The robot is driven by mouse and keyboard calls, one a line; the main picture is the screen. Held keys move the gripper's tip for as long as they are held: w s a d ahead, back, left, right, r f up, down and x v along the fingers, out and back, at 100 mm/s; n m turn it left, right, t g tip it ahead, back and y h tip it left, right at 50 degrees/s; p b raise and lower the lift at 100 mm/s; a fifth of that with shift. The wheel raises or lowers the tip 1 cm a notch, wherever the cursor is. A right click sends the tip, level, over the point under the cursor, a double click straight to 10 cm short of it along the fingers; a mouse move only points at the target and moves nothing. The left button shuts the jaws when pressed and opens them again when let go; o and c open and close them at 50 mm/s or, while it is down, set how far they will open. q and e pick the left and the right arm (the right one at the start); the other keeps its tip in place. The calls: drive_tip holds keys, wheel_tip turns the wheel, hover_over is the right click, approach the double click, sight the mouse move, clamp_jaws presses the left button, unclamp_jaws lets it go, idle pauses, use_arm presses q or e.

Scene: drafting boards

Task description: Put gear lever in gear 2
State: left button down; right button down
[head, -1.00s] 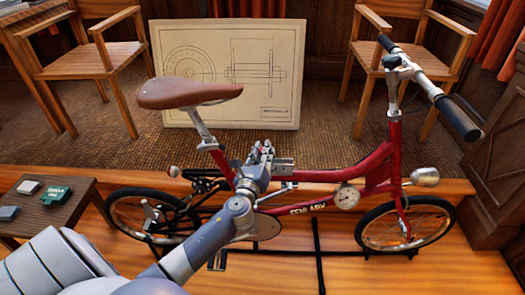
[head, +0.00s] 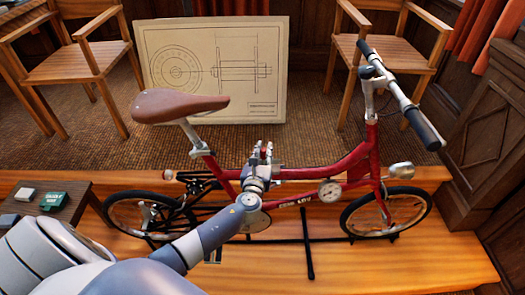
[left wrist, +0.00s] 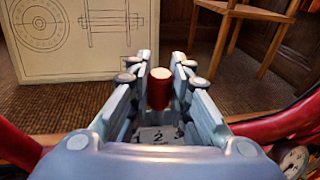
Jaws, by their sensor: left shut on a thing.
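The gear lever shows as a red cylindrical knob with a pale top (left wrist: 159,88) in the left wrist view. It stands between the fingers of my left gripper (left wrist: 158,78), which is shut on it. Below it, a light gear plate (left wrist: 160,136) shows the numbers 1, 2 and 3, with the 2 in the middle; the fingers partly cover it. The lever's shaft and exact slot are hidden. In the head view my left gripper (head: 261,154) is over the middle of the red bicycle's frame (head: 345,168). My right gripper is not in view.
The bicycle stands on a wooden platform (head: 420,262), with its brown saddle (head: 180,105) left of my gripper and its handlebar (head: 405,95) to the right. A drawing board (head: 212,70) and chairs stand behind. A small table (head: 75,207) with small boxes is at left.

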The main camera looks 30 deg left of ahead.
use_arm(q)
drive_tip(key=c, duration=1.7)
unclamp_jaws()
drive_tip(key=shift+s, duration=0.1)
drive_tip(key=v, duration=1.1)
drive_tip(key=shift+s+d, duration=0.2)
drive_tip(key=shift+s, duration=0.15)
drive_tip(key=s+f+n+g+h, duration=0.1)
drive_tip(key=s+f+n+g, duration=0.4)
drive_tip(key=f, duration=0.9)
drive_tip(key=s+f+n+g+h, duration=0.25)
drive_tip(key=s+f+n, duration=0.4)
drive_tip(key=f, duration=0.85)
drive_tip(key=s+d+f+n+g, duration=0.2)
drive_tip(key=s+f+n, duration=0.4)
drive_tip(key=s, duration=0.4)
drive_tip(key=s+d+f+n+g+h, duration=0.1)
drive_tip(key=s+d+f+n+g, duration=0.1)
drive_tip(key=s+f+n, duration=0.4)
drive_tip(key=s+d+f+n+g+h, duration=0.1)
drive_tip(key=s+f+n, duration=0.5)
drive_tip(key=s, duration=1)
drive_tip(key=shift+d+f+g, duration=0.1)
drive_tip(key=shift+d+g, duration=0.6)
drive_tip(key=shift+g, duration=0.45)
